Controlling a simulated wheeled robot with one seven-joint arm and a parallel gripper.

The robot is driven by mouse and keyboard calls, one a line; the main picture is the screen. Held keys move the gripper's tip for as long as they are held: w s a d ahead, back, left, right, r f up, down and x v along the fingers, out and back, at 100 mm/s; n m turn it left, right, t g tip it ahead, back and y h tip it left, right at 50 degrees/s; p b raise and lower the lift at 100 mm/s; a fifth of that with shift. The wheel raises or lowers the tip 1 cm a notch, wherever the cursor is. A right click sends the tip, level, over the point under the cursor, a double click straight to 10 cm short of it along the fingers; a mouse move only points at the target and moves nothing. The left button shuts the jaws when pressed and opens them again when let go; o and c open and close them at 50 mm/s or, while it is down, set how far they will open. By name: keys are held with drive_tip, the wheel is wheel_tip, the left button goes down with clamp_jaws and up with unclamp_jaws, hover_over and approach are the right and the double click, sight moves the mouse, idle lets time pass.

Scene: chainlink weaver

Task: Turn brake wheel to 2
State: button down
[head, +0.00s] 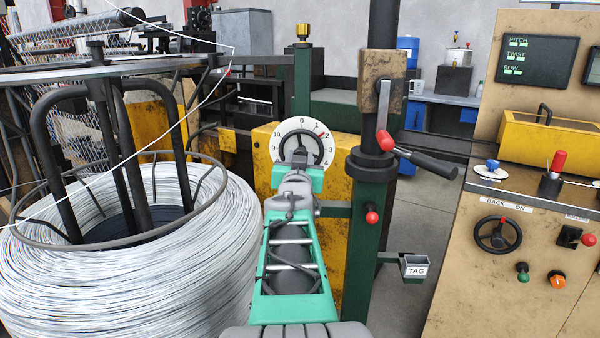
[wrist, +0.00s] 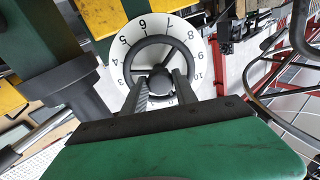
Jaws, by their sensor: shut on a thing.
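The brake wheel (head: 310,160) is a small black handwheel in front of a round white dial (head: 289,128) with black numbers. A red mark shows at the wheel's upper right, between 1 and 3 on the dial. In the wrist view the wheel (wrist: 178,42) has a black rim, spokes and a dark hub, with the dial (wrist: 124,54) behind it. My gripper (head: 299,153) is in front of the wheel. In the wrist view its two fingers (wrist: 160,86) are shut on the wheel, one either side of the hub. The red mark is not visible there.
A large coil of wire (head: 130,270) stands close on the left. A green post (head: 368,230) with a crank handle (head: 430,162) and red knobs is just right of my arm. A control panel (head: 510,275) stands further right. Some floor shows between them.

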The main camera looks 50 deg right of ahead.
drive_tip(key=shift+f+m+b, duration=0.1)
drive_tip(key=shift+m+b, duration=0.65)
drive_tip(key=shift+m, duration=0.15)
drive_tip(key=c, duration=1)
unclamp_jaws()
drive_tip(key=shift+o, duration=0.2)
drive_tip(key=v, duration=0.7)
drive_tip(key=shift+s+a, duration=0.25)
drive_tip(key=shift+a, duration=0.1)
